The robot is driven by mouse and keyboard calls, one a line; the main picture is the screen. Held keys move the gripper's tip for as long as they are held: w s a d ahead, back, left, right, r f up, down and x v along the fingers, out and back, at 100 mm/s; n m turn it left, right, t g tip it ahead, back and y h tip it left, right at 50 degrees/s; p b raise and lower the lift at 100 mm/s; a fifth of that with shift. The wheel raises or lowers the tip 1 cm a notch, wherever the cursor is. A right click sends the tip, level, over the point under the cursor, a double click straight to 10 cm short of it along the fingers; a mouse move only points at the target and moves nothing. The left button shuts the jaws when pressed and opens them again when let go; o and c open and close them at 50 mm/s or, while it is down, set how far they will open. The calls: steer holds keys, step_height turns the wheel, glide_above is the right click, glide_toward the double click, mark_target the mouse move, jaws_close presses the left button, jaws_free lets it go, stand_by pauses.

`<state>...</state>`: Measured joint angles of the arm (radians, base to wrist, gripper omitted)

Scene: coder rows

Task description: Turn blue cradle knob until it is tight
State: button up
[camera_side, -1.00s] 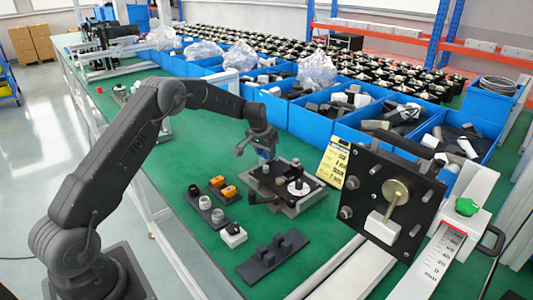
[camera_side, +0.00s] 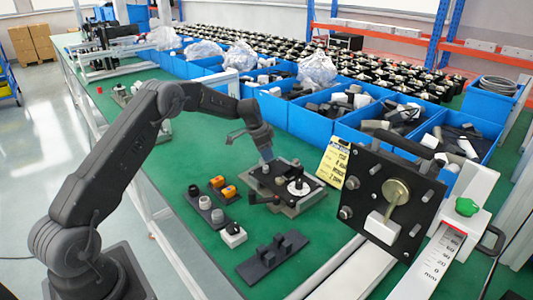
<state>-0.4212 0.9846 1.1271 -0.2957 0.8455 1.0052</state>
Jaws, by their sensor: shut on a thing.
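My gripper (camera_side: 267,158) points down over the back left part of a dark fixture plate (camera_side: 312,199) on the green bench. It is shut at the cradle there. A small blue-grey patch shows at the fingertips. The blue knob itself is mostly hidden by the fingers, so its shape and how tight it sits cannot be seen. On the same plate stand a black upright post on a white round disc (camera_side: 298,188) and a black lever handle (camera_side: 262,199) at the front left edge.
Small holders with grey and orange parts (camera_side: 229,192), a white block (camera_side: 233,236) and a dark bracket (camera_side: 272,256) lie in front. Blue bins (camera_side: 365,125) stand behind. A black gauge panel (camera_side: 390,200) and yellow label (camera_side: 334,166) stand to the right.

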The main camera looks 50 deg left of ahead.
steer(key=m+h, duration=0.1)
steer(key=m, duration=0.3)
steer(key=shift+w+g, duration=0.15)
steer(key=shift+g, duration=0.25)
steer(key=m+g, duration=0.1)
steer(key=m, duration=0.3)
steer(key=shift+a+f+h, duration=0.1)
steer(key=shift+h, duration=0.2)
steer(key=o, duration=0.6)
steer(key=shift+m, duration=0.6)
steer(key=o, duration=0.3)
steer(key=shift+r, duration=2.55)
